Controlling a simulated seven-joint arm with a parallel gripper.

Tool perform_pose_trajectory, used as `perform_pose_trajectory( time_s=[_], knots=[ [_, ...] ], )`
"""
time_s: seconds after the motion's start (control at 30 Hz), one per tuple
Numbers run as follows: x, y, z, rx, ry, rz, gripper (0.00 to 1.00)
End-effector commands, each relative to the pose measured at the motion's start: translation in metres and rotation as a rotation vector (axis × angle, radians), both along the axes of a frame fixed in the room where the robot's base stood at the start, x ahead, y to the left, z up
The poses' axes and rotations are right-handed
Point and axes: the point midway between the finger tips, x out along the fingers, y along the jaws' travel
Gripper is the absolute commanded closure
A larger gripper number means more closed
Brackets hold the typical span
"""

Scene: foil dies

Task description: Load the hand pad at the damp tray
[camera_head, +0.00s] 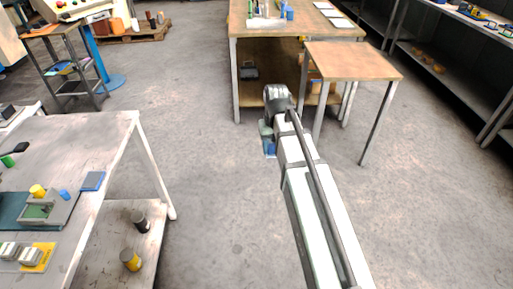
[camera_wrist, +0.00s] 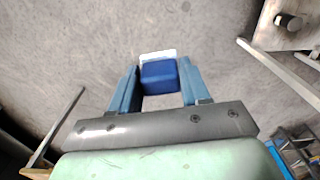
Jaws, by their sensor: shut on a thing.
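The hand pad (camera_wrist: 160,75), a blue block with a white layer on its far end, is between the two blue fingers of my gripper (camera_wrist: 158,80) in the wrist view. The fingers are shut on it, and bare floor shows behind it. In the head view my gripper (camera_head: 269,149) hangs over the open floor, partly hidden by my own arm. A shallow grey tray with a green inside (camera_head: 41,211), which looks like the damp tray, sits on the left table, well away from my gripper. I cannot tell if its surface is wet.
A small wooden table (camera_head: 352,60) stands right of my gripper. Floor between is clear.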

Motion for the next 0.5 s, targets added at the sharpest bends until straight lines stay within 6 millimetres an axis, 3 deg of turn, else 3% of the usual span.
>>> perform_pose_trajectory(
  time_s=[0.4, 0.5],
  knots=[
    [0.002, -0.044, -0.001, 0.0, -0.001, -0.071, 0.78],
    [0.002, -0.029, 0.0, 0.0, -0.001, -0.048, 0.78]
  ],
)
